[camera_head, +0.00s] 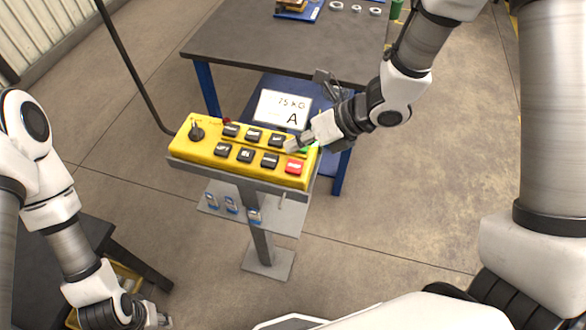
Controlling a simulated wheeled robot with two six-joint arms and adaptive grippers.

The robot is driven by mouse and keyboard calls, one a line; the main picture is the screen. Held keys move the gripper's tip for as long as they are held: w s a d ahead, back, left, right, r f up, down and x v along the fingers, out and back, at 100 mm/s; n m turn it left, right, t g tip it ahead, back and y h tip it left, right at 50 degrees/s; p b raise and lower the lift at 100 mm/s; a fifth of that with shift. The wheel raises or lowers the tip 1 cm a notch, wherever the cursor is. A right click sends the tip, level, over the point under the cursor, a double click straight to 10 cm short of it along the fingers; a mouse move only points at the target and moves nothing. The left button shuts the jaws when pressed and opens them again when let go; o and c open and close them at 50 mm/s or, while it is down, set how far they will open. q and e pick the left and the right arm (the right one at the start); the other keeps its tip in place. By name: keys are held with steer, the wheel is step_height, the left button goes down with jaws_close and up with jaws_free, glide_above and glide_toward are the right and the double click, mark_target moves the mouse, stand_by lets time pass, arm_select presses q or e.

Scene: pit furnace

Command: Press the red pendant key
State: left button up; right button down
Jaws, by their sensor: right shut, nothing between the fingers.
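The yellow pendant (196,151) lies on a grey stand in the middle of the view. Its red key (294,166) sits at the right end of the near row, beside several black keys. A green key (304,149) is partly hidden behind my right gripper. My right gripper (290,147) is shut and empty, with its tips over the right end of the far row, just beyond the red key. I cannot tell whether the tips touch the pendant. My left gripper (163,321) is low at the bottom left, far from the pendant; its fingers are barely visible.
A sign reading 75 KG and A (282,108) stands behind the pendant. A dark table (270,45) with rings and a blue tray is at the back. A black cable (130,65) runs up from the pendant's left. A shelf with blue padlocks (231,205) hangs below.

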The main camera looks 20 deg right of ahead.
mark_target(297, 166)
steer(key=f+b, duration=0.3)
steer(key=f, duration=0.1)
steer(key=shift+d, duration=0.25)
steer(key=shift+r, duration=0.1)
steer(key=shift+a, duration=0.15)
stand_by(0.8)
steer(key=shift+f+b, duration=0.4)
steer(key=shift+b, duration=0.15)
steer(key=shift+f+b, duration=0.45)
steer(key=shift+b, duration=0.1)
stand_by(0.4)
steer(key=shift+s+r, duration=0.1)
steer(key=shift+r+p, duration=0.6)
steer(key=shift+r, duration=0.2)
